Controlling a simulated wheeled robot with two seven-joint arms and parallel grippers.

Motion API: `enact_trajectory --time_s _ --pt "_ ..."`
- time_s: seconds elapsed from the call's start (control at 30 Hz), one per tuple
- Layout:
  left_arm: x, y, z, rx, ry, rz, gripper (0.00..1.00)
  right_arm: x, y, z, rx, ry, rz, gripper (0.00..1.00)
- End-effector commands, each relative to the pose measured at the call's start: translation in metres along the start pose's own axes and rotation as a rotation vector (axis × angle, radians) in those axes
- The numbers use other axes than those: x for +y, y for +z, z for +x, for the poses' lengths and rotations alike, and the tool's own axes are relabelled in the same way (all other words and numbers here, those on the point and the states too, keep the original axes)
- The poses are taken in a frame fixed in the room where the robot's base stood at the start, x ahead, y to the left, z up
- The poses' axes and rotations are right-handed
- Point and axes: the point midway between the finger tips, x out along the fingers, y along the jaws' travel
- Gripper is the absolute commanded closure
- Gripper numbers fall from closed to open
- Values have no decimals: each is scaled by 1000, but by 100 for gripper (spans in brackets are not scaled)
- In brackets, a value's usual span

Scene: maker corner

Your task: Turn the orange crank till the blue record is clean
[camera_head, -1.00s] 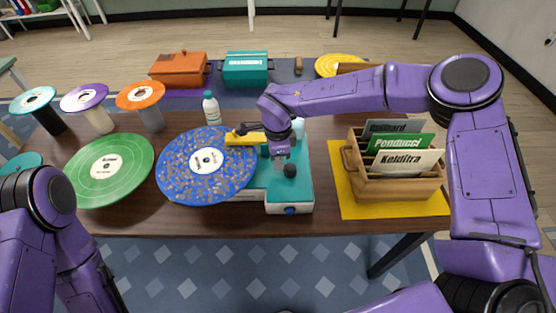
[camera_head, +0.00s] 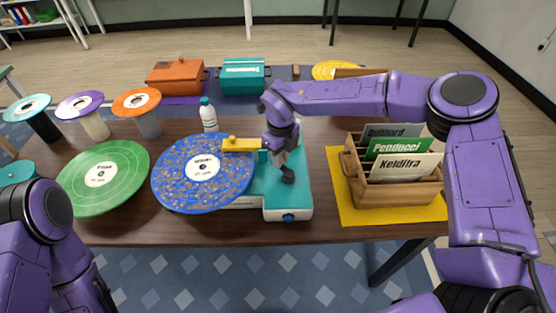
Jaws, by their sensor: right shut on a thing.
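The blue record (camera_head: 182,187) lies flat on the teal and white cleaning machine (camera_head: 264,197). Grey-brown specks and patches still mark its blue surface around the white label. A yellow arm (camera_head: 240,145) reaches over the record's right edge. My right gripper (camera_head: 287,175) points down over the right part of the machine and is shut. The orange crank cannot be made out; the gripper covers the spot where it is shut on the crank. My left arm shows at the lower left, with its gripper out of view.
A green record (camera_head: 103,178) lies left of the blue one. A white bottle (camera_head: 208,115) stands behind it. A wooden crate (camera_head: 397,190) with record sleeves stands on a yellow mat (camera_head: 346,208) at the right. Several disc-topped stands, an orange box (camera_head: 176,78) and a teal box (camera_head: 240,78) are behind.

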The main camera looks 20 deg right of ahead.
Motion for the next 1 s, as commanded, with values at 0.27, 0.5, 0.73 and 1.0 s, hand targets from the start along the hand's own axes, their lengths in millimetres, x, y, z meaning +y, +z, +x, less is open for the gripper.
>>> enact_trajectory --time_s 0.27,0.5,0.73,1.0 --pt "1 5 12 0 0 0 55 -10 -2 1 -4 -1 260 100" --pt "2 9 23 0 0 0 55 -18 -6 1 -5 -1 488 100" --pt "3 14 35 0 0 0 55 -24 -12 2 -5 0 706 100" --pt "4 20 48 0 0 0 55 -28 -19 1 -5 1 929 100"
